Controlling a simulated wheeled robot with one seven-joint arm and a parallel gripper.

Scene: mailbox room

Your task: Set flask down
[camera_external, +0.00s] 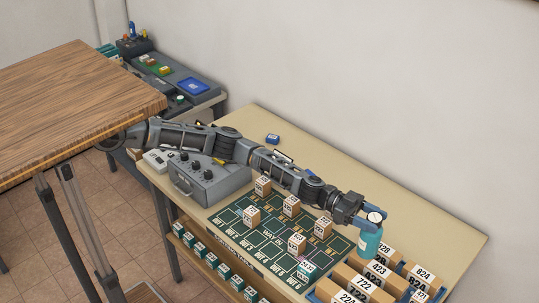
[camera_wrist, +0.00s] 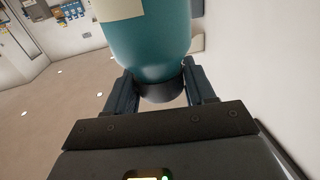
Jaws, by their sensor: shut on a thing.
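A teal flask (camera_external: 370,240) with a cream label hangs in my gripper (camera_external: 371,215) at the right of the external view. The flask seems upright, with a round white-and-dark top, above the table near the wooden blocks; I cannot tell whether its base touches anything. In the wrist view the flask (camera_wrist: 150,45) fills the upper middle. My gripper (camera_wrist: 162,95) is shut on its dark narrow end there, one finger on each side.
A green marked mat (camera_external: 262,240) with several small numbered blocks lies on the beige table (camera_external: 440,225). Numbered boxes (camera_external: 375,270) stand at the front right. A grey control box (camera_external: 207,180) is at the left. The table's back right is bare.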

